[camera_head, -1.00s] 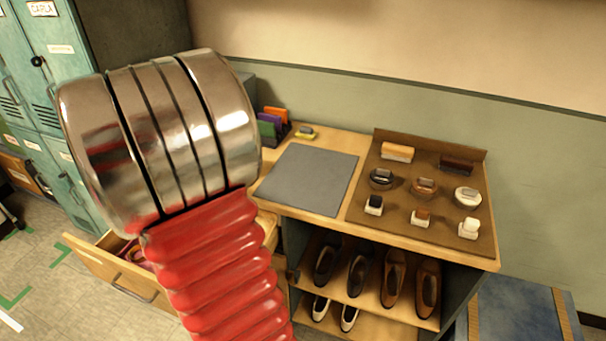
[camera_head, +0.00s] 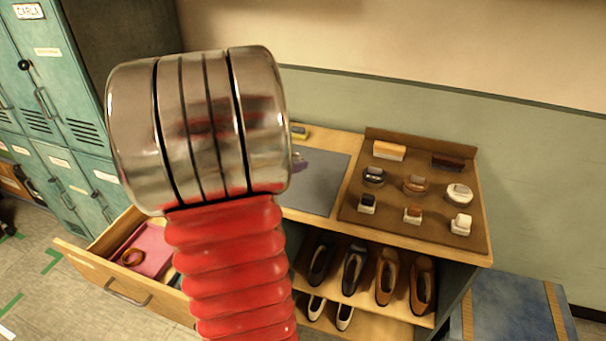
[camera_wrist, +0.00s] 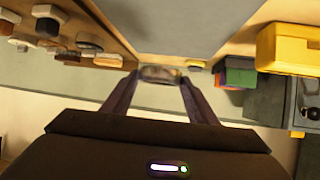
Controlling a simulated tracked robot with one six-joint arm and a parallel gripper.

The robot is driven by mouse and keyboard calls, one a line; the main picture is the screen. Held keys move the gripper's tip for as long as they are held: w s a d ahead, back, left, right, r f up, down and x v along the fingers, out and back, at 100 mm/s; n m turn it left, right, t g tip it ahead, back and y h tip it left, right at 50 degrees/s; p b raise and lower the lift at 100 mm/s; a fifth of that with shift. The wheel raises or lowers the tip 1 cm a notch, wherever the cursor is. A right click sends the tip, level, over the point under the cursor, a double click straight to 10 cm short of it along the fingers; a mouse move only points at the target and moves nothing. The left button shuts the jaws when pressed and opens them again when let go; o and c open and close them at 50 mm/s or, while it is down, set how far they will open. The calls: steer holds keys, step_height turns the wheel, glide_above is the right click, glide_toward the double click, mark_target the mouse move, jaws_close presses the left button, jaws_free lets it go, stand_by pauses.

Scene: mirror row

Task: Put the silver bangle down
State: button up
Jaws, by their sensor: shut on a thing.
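The silver bangle (camera_wrist: 160,73) shows in the wrist view as a small shiny band between the fingertips of my gripper (camera_wrist: 160,80), which is shut on it. In the head view my arm hides the bangle and most of the gripper. A purple-grey piece, apparently a finger of my gripper, shows beside the arm, over the grey mat (camera_head: 325,183) on the wooden counter. The mat also fills the top middle of the wrist view (camera_wrist: 190,22). The gap between bangle and mat cannot be judged.
A brown board (camera_head: 376,216) with brushes and polish tins stands right of the mat. An open drawer (camera_head: 128,288) at lower left holds a pink tray (camera_head: 157,247) and an amber ring (camera_head: 131,257). A yellow box (camera_wrist: 290,46) and coloured holders (camera_wrist: 236,73) show in the wrist view.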

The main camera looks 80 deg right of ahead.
steer(key=shift+f, duration=0.1)
glide_above(289, 195)
steer(key=shift+s+a+f, duration=0.1)
steer(key=shift+s+f, duration=0.05)
steer(key=shift+f, duration=2.7)
steer(key=shift+f, duration=2.05)
steer(key=shift+f, duration=0.1)
steer(key=o, duration=1.3)
